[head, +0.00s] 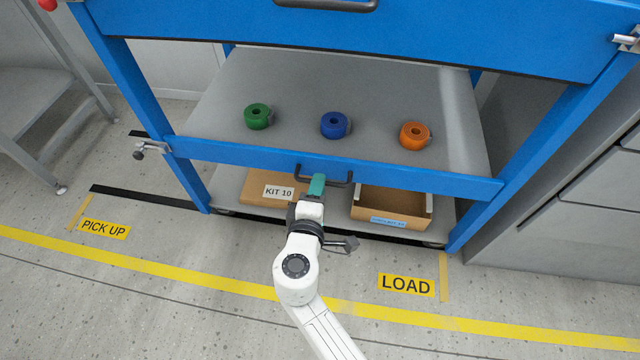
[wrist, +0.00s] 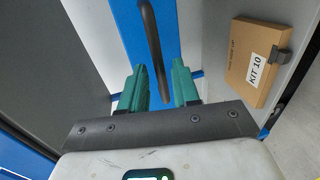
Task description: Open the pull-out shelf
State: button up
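The pull-out shelf (head: 290,85) is a grey board with a blue front rail (head: 420,182), set in a blue frame. Its dark bar handle (head: 342,184) is on the rail's middle; the bar also shows in the wrist view (wrist: 152,40). My gripper (head: 317,182) is at the handle, its teal fingers overlapping the bar in the head view. In the wrist view my gripper (wrist: 161,75) has its fingers apart, with the bar running into the gap between them. A gap shows on each side of the bar. Whether the fingertips touch the rail cannot be told.
Green (head: 257,116), blue (head: 335,125) and orange (head: 415,135) rings sit on the shelf. Below are a KIT 10 box (head: 262,190) and an open box (head: 392,203). Grey drawers (head: 590,180) stand at right. The floor in front is clear.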

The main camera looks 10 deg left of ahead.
jog(key=shift+x, duration=1.3)
jog(key=shift+c, duration=0.2)
grip_shut()
